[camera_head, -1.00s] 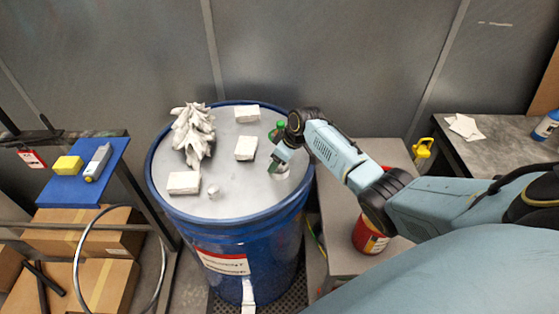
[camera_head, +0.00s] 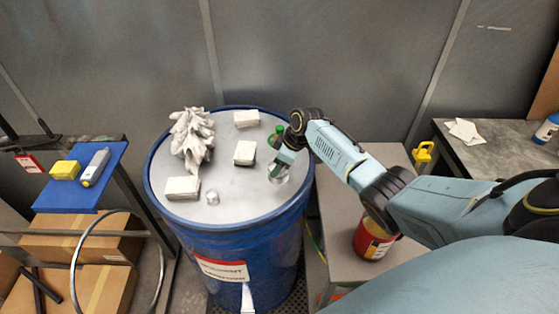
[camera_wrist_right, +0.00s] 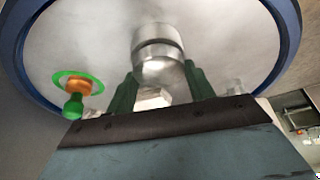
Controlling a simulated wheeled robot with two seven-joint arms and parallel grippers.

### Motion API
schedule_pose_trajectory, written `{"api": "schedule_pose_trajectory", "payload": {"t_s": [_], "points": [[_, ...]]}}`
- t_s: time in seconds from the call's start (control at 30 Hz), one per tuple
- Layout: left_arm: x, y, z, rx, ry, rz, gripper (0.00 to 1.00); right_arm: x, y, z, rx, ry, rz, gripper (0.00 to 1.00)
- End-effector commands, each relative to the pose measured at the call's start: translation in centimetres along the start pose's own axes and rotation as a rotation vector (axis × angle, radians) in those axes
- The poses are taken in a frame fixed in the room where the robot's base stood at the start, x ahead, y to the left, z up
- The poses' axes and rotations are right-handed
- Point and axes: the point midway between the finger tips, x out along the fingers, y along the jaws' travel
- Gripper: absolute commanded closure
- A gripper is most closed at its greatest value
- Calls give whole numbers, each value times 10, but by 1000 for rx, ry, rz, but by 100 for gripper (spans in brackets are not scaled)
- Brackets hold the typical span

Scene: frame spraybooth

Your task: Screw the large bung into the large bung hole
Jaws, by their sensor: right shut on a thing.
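The blue drum (camera_head: 225,235) stands upright with a grey metal lid (camera_head: 235,190). My right gripper (camera_head: 279,171) is low over the right side of this lid. In the right wrist view, its green fingers (camera_wrist_right: 158,92) are shut on the silver large bung (camera_wrist_right: 158,62). The bung is a round metal cylinder with a dark groove around it, and its far end is at the lid. The large bung hole is hidden under the bung, and I cannot tell how deep the bung sits. A small silver bung (camera_head: 213,195) stands on the lid's front part. My left gripper is not in view.
Several white blocks, one in front (camera_head: 182,188), and crumpled pale gloves (camera_head: 192,138) lie on the lid. A green and orange fitting (camera_wrist_right: 77,84) is beside the gripper. A grey bench (camera_head: 350,250) with a red can (camera_head: 372,240) stands right of the drum. A blue shelf (camera_head: 80,190) is at left.

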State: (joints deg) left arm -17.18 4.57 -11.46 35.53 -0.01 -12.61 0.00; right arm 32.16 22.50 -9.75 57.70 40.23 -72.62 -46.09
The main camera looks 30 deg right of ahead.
Motion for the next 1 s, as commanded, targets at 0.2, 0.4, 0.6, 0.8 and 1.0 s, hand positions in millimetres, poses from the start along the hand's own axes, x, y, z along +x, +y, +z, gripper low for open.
{"api": "schedule_pose_trajectory", "payload": {"t_s": [0.2, 0.4, 0.6, 0.8, 1.0], "points": [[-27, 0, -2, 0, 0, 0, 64, -3, -3, -2, 173, 0, 70, 68], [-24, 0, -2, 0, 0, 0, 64, 0, -2, 0, 286, 0, 117, 68], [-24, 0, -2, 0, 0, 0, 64, 0, -2, 0, 292, 0, 119, 68], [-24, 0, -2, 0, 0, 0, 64, 1, -3, 0, 344, 0, 141, 68], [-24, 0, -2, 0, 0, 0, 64, 1, -4, -2, 543, 1, 223, 68]]}}
